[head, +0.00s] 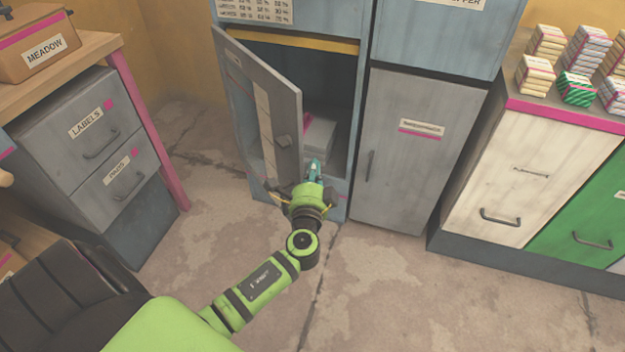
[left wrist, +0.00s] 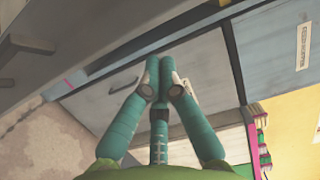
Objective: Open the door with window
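The grey door with a pale upright panel (head: 265,130), which may be its window, stands swung partly open on the left side of the blue cabinet (head: 364,60). A small dark handle (head: 283,142) sits near its free edge. My left gripper (head: 314,166) is at the lower free edge of this door, in front of the opening. Whether it touches the door cannot be told. In the left wrist view its teal fingers (left wrist: 160,75) have their tips together, with nothing visible between them. My right gripper is not in view.
Pale stacked items (head: 319,135) lie inside the opened compartment. A closed grey door (head: 410,150) is to its right. A cream drawer unit (head: 525,180) stands farther right, and a grey drawer cabinet (head: 85,130) under a desk at left. Floor (head: 380,285) in front is clear.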

